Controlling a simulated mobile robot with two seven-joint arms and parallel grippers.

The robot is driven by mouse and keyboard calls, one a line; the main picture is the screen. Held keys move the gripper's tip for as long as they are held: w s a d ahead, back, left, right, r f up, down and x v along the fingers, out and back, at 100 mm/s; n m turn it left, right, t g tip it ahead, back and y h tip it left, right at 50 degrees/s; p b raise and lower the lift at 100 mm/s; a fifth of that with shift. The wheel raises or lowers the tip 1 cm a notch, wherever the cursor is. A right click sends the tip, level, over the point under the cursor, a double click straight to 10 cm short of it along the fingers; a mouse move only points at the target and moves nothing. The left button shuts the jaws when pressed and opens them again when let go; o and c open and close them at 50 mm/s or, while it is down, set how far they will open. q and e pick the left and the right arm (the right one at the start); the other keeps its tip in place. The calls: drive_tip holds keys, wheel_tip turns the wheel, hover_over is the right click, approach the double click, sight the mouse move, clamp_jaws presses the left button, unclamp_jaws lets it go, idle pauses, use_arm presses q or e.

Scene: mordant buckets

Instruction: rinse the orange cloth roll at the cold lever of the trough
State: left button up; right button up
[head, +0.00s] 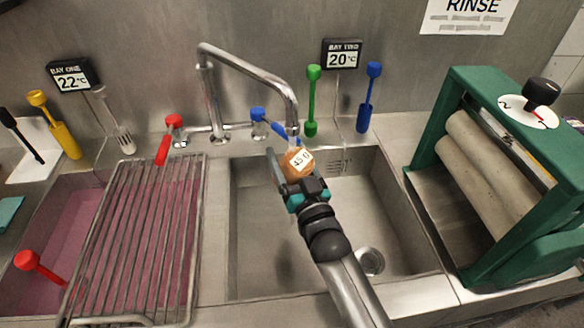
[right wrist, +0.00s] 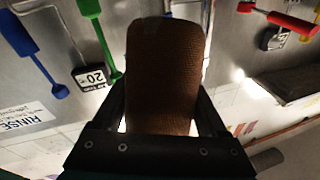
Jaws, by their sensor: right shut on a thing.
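The orange cloth roll (head: 299,157), with a white tag reading about 45, is held in my right gripper (head: 293,168) over the sink basin, just below the mouth of the spout (head: 292,120). The right wrist view shows the roll (right wrist: 166,80) brownish and upright between both fingers. The blue cold lever (head: 258,114) is at the right of the tap base, its handle slanting right and forward behind the roll. The red lever (head: 164,148) is on the left, pointing forward. My left gripper is not in view.
The trough's right basin (head: 260,255) is empty, with a drain at front right. A wire rack (head: 135,240) covers much of the pink-filled left basin. A green roller press (head: 455,110) stands right. Green (head: 312,100) and blue (head: 368,98) tools stand along the back wall.

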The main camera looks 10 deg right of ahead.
sight(305, 168)
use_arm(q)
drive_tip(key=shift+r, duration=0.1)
use_arm(e)
drive_tip(key=shift+s+d, duration=0.1)
drive_tip(key=shift+s+d+r+p, duration=0.1)
drive_tip(key=shift+s+d+p, duration=0.5)
drive_tip(key=shift+s, duration=0.2)
drive_tip(key=shift+s+d+p, duration=0.55)
drive_tip(key=shift+s+p, duration=0.05)
drive_tip(key=shift+s, duration=0.15)
drive_tip(key=shift+s+d, duration=0.1)
drive_tip(key=shift+s, duration=0.1)
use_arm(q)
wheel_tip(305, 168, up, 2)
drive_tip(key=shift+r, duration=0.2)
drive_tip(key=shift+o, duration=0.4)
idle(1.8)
